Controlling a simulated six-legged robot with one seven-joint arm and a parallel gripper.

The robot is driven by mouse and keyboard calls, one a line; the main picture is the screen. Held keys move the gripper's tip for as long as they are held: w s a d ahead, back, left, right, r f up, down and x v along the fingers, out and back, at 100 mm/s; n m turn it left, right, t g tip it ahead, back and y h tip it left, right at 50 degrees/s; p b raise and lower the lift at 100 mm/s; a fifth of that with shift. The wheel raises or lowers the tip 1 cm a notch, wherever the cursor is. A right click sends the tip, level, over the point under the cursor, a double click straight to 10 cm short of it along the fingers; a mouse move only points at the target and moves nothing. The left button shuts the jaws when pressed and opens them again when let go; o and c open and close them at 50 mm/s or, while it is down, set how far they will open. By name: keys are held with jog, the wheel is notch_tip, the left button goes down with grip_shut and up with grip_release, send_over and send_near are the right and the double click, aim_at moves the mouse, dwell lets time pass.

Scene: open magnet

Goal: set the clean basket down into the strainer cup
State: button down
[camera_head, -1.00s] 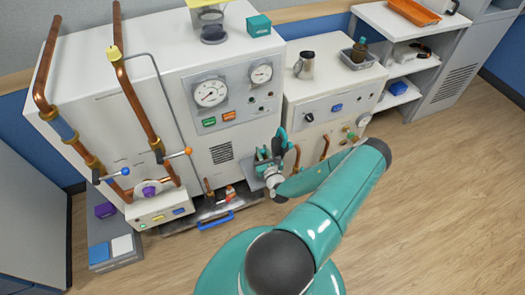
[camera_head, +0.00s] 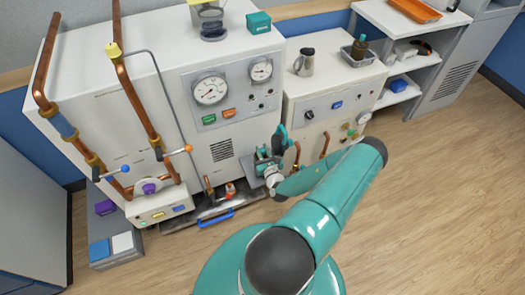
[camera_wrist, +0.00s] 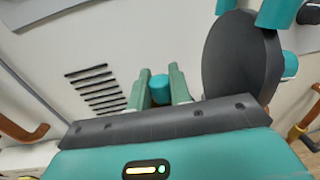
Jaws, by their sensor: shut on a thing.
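My gripper (camera_head: 263,159) is in front of the big white cabinet, near its lower right corner, in the head view. In the wrist view its two green fingers (camera_wrist: 160,88) are closed on a teal cylinder, which I take to be the top of the clean basket (camera_wrist: 160,91). The rest of the basket is hidden behind the gripper body. I cannot clearly pick out the strainer cup in either view. A small red and white fitting (camera_head: 230,190) sits low at the cabinet's foot, left of my gripper.
The white cabinet (camera_head: 140,105) carries gauges, vent slots and copper pipes (camera_head: 130,85). A grey tray (camera_head: 347,56) with a brown, teal-topped object and a metal jug (camera_head: 304,63) stand on the lower cabinet. A blue handle (camera_head: 216,218) is near the floor. Floor at right is clear.

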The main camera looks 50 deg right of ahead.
aim_at(264, 157)
jog(key=shift+f, duration=1.5)
dwell(0.5)
jog(key=c, duration=1.2)
grip_release()
jog(key=v, duration=1.3)
jog(key=shift+s+a, duration=0.3)
